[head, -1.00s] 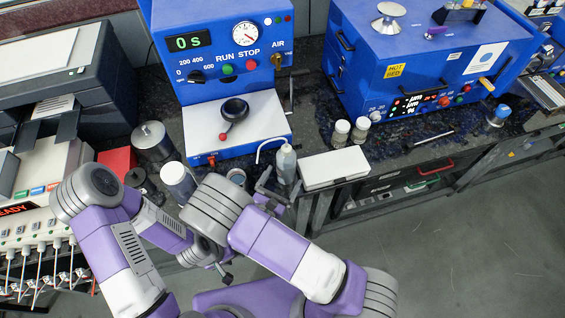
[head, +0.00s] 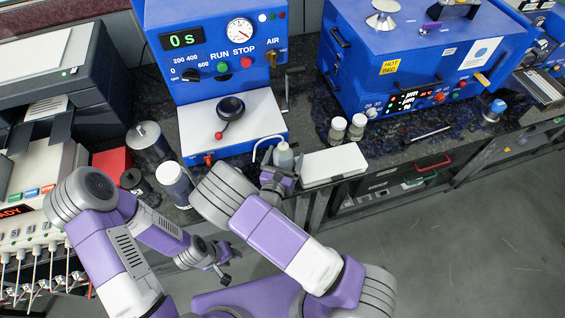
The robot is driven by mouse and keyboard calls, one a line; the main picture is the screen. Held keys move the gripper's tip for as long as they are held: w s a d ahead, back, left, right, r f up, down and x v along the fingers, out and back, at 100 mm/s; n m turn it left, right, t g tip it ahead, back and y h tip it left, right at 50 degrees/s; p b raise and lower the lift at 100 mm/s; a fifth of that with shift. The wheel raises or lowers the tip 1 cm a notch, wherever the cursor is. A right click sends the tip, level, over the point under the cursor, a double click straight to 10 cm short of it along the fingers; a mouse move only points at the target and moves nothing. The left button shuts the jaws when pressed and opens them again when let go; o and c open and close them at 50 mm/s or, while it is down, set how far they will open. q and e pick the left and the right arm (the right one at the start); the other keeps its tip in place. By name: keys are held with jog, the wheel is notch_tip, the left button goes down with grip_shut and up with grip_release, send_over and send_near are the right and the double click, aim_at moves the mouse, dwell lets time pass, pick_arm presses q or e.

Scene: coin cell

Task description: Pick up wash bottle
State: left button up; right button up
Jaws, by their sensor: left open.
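The wash bottle (head: 284,157), pale and translucent with a bent spout tube, stands upright at the counter's front edge, between the blue press and the white box. My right gripper (head: 279,180) is at the bottle's near side and hides its lower part. Its fingers are mostly covered by its own hand, so I cannot tell whether they touch or enclose the bottle. My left gripper (head: 221,264) is open and empty, low in front of the counter and well away from the bottle.
A white box (head: 333,166) lies right of the bottle. The blue press (head: 232,122) stands behind it. A white-capped jar (head: 174,182) stands to the left, partly behind my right arm. Two small jars (head: 346,129) stand farther back. Floor on the right is clear.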

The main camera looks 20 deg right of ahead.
jog(key=c, duration=0.6)
jog(key=shift+r, duration=0.1)
